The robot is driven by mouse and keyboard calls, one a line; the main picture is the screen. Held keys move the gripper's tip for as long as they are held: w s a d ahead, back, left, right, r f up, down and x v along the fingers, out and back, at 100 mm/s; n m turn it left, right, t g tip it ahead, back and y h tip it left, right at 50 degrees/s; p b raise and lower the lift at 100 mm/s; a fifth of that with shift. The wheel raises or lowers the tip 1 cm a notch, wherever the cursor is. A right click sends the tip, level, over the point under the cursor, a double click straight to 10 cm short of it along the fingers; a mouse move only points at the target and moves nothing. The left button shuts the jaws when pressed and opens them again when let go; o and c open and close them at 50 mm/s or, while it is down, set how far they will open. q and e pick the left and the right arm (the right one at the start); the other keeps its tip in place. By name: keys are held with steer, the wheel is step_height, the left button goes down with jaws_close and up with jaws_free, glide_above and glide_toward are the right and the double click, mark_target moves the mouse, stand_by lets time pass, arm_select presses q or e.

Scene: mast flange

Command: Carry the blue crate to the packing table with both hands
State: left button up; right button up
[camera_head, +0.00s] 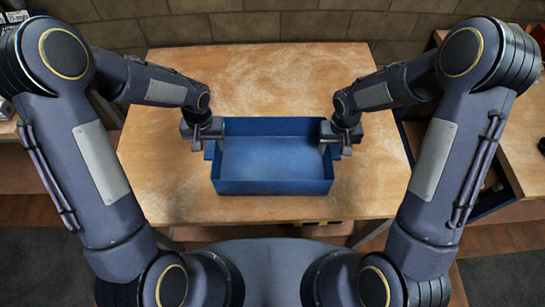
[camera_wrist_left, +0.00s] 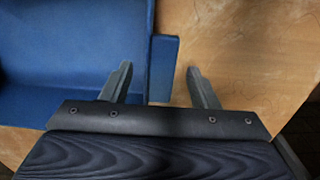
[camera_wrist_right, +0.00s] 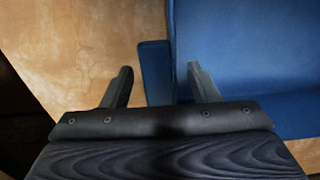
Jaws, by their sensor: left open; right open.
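The blue crate (camera_head: 272,187) is an open, empty box standing on a wooden table (camera_head: 270,75). My left gripper (camera_head: 208,146) is at the crate's left side. In the left wrist view its open fingers (camera_wrist_left: 160,85) lie either side of the crate's side tab (camera_wrist_left: 163,65), one over the crate's inside and one outside. My right gripper (camera_head: 337,148) is at the right side. In the right wrist view its open fingers (camera_wrist_right: 158,85) likewise lie either side of the other tab (camera_wrist_right: 154,70). Contact with the tabs cannot be told.
The tabletop is bare around the crate. A second wooden surface (camera_head: 525,150) stands at the right edge, with a dark open shelf or drawer below it. A brick wall (camera_head: 280,22) is behind the table. Small items (camera_head: 15,15) sit at the upper left.

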arm_select(q)
jaws_close()
arm_select(e)
jaws_close()
arm_select(q)
steer(key=shift+r, duration=0.1)
arm_select(e)
steer(key=shift+r, duration=0.1)
